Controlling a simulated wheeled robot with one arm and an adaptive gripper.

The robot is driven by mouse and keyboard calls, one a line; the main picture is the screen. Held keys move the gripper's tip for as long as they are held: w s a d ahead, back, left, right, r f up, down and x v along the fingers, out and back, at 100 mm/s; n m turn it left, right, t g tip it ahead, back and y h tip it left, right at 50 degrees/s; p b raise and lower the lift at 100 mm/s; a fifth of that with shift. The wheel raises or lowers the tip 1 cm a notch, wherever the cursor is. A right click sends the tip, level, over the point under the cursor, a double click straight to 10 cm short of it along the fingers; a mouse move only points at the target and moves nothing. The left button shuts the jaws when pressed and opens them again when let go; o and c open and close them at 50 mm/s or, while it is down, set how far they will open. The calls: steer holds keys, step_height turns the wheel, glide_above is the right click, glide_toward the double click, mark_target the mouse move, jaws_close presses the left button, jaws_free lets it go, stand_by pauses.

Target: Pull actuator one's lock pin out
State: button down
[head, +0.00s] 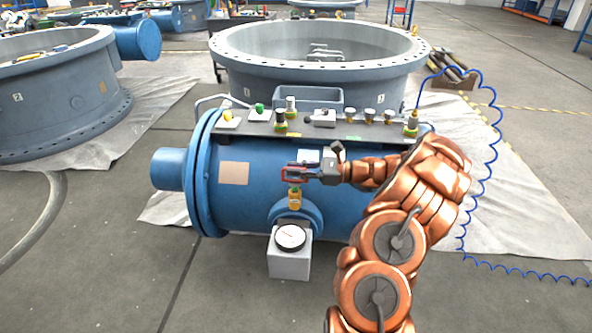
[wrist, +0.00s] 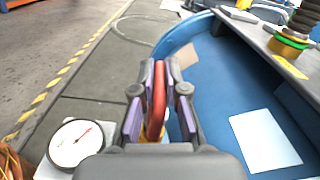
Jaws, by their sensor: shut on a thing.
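Actuator one, a blue cylinder (head: 260,195), lies in front of a grey flanged valve ring (head: 320,75). My gripper (head: 290,172) is in front of the cylinder's side, above a brass fitting (head: 295,201). In the wrist view my gripper (wrist: 159,75) is shut on a red loop (wrist: 157,105), which looks like the lock pin's handle. The loop stands upright between the purple finger pads. The pin's shank is hidden behind the fingers, so I cannot tell how far it sits in the fitting.
A white-faced gauge (head: 290,237) on a grey box stands below the fitting; it also shows in the wrist view (wrist: 76,143). A panel (head: 330,127) with several valves and knobs runs along the cylinder's top. A blue coiled hose (head: 487,150) hangs at the right.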

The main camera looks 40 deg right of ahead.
steer(key=shift+r, duration=0.75)
steer(key=c, duration=1.2)
jaws_free()
steer(key=v, duration=1.2)
